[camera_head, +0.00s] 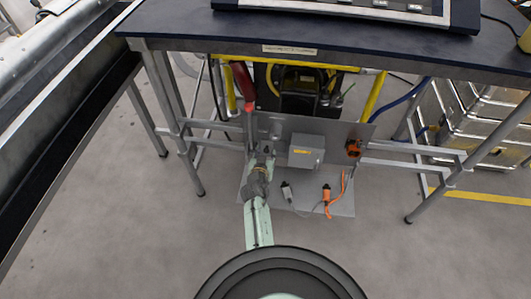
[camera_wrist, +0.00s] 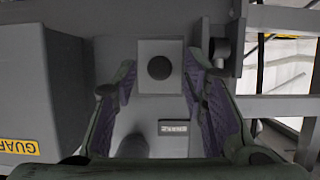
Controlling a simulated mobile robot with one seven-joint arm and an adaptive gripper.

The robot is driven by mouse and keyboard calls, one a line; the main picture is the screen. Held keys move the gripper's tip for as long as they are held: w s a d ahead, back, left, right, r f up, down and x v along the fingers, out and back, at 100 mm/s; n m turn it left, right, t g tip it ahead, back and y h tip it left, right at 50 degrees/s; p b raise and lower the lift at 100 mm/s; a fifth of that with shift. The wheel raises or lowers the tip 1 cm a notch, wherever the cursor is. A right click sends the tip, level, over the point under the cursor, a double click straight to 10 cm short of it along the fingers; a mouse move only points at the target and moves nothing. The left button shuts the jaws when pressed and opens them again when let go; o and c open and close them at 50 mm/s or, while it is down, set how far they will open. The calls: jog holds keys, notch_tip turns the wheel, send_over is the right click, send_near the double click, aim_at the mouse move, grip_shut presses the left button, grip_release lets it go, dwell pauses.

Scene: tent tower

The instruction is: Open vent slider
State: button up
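A grey slider plate with a round black knob (camera_wrist: 160,67) is near the top middle of the wrist view. I take it to be the vent slider. My gripper (camera_wrist: 160,82) is open, with one purple-padded finger on each side of the knob. I cannot tell whether either finger touches the knob or plate. A small label (camera_wrist: 173,127) shows below the knob, between the fingers. In the head view my gripper (camera_head: 263,158) is at the left part of a grey panel under the table, and the arm hides the slider there.
A grey box (camera_head: 306,151) with a yellow label is right of my gripper. A red-handled lever (camera_head: 242,85) rises at the left. Orange-ended cables (camera_head: 327,198) lie on the panel's base. The dark tabletop (camera_head: 190,28) overhangs, with table legs (camera_head: 186,150) nearby. Metal cases (camera_head: 492,125) stand right.

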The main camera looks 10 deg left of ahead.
jog(key=shift+w, duration=0.15)
jog(key=shift+c, duration=0.3)
grip_shut()
dwell(0.6)
